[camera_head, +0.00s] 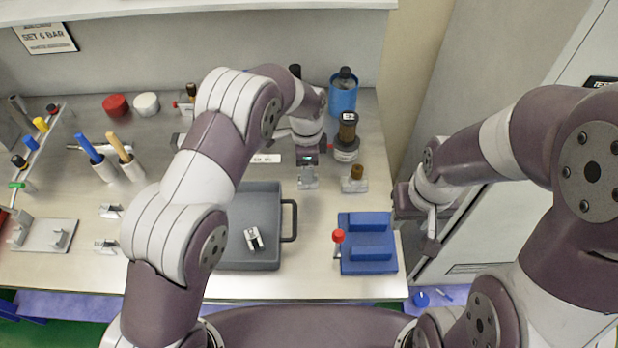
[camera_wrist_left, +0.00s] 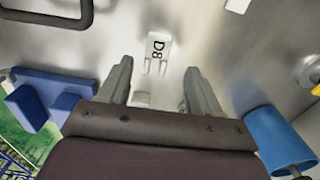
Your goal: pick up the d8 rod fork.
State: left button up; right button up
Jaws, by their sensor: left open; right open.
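The D8 rod fork (camera_wrist_left: 158,46) is a small white plate marked D8 with prongs. It lies on the bench top in the left wrist view, just beyond my left fingertips. In the head view a white labelled piece (camera_head: 266,158) that looks like it lies behind the tray, left of my left gripper. My left gripper (camera_head: 308,182) is open and points down over the bench; in the wrist view its fingers (camera_wrist_left: 158,70) are apart with the fork's prongs seen between their tips. My right gripper (camera_head: 432,247) is open, off the bench's right edge.
A grey tray (camera_head: 228,267) with a small part inside stands in front. A blue fixture (camera_head: 368,260) with a red-knobbed lever is front right. A blue cup (camera_head: 343,97) and a dark cylinder (camera_head: 347,140) stand behind and right of my left gripper.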

pick_arm(q)
jog(key=f, duration=0.1)
jog(key=f+p, duration=0.1)
jog(key=a+f, duration=0.1)
jog(key=f, duration=0.1)
jog(key=shift+s, duration=0.3)
jog(key=shift+w+f, duration=0.1)
jog(key=shift+f, duration=0.05)
jog(key=shift+d, duration=0.15)
jog(key=shift+c, duration=0.9)
jog(key=c, duration=1)
pick_arm(e)
jog(key=shift+a+r, duration=0.2)
jog(key=shift+r, duration=0.35)
jog(key=shift+a+r, duration=0.2)
jog(key=shift+r, duration=0.35)
jog(key=shift+d+f, duration=0.1)
jog(key=shift+f, duration=0.05)
